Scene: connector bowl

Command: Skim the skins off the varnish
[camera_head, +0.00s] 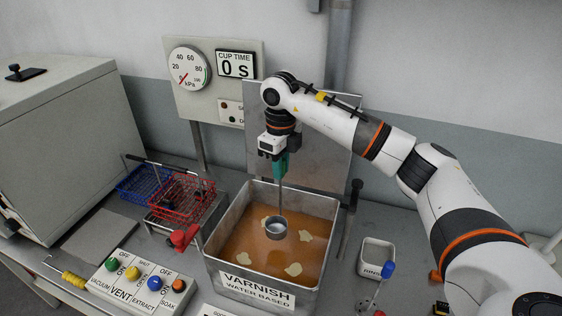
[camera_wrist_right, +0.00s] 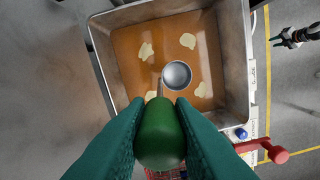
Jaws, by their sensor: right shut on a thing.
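My right gripper (camera_head: 280,165) is above the varnish tank (camera_head: 214,263), shut on the green handle (camera_wrist_right: 160,135) of a skimmer. The skimmer's thin rod points down to a round grey metal cup (camera_head: 276,230), which also shows in the right wrist view (camera_wrist_right: 177,75). The cup is over the orange-brown varnish (camera_head: 245,250); I cannot tell whether it touches the surface. No skin shows in it. Several pale cream skins lie apart on the varnish, such as one at the right (camera_head: 305,235) and one nearer the front (camera_head: 293,269). My left gripper is out of view.
Red (camera_head: 188,200) and blue (camera_head: 140,184) wire baskets stand left of the tank. A button panel (camera_head: 136,283) is at front left. A white rinse pot (camera_head: 378,252) and a blue-handled tool (camera_head: 388,270) are at the right. A gauge board (camera_head: 213,85) stands behind.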

